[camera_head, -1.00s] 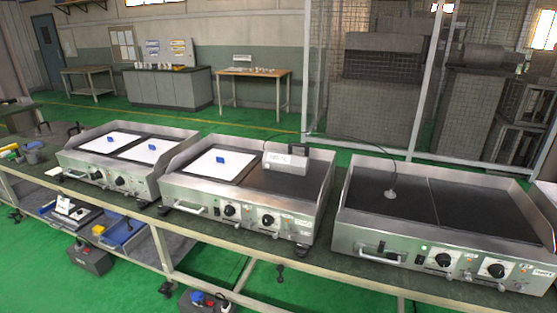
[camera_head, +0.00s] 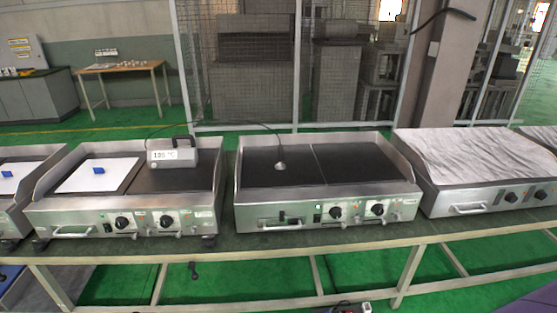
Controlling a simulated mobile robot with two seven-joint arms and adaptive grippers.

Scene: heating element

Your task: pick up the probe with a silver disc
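The probe with a silver disc (camera_head: 281,166) stands on the left half of the dark plate of a steel griddle (camera_head: 325,209) near the middle of the view. A thin dark cable runs from it, up and to the left, toward a grey meter with a display and a black handle (camera_head: 172,152). The meter sits on the dark right half of the griddle to the left (camera_head: 125,211). Neither of my grippers is in view.
A griddle covered with a grey streaked sheet (camera_head: 487,157) stands to the right. A white board with a blue handle (camera_head: 98,175) lies on the left griddle. All stand on a long bench (camera_head: 240,254). A wire fence and a column (camera_head: 443,62) are behind.

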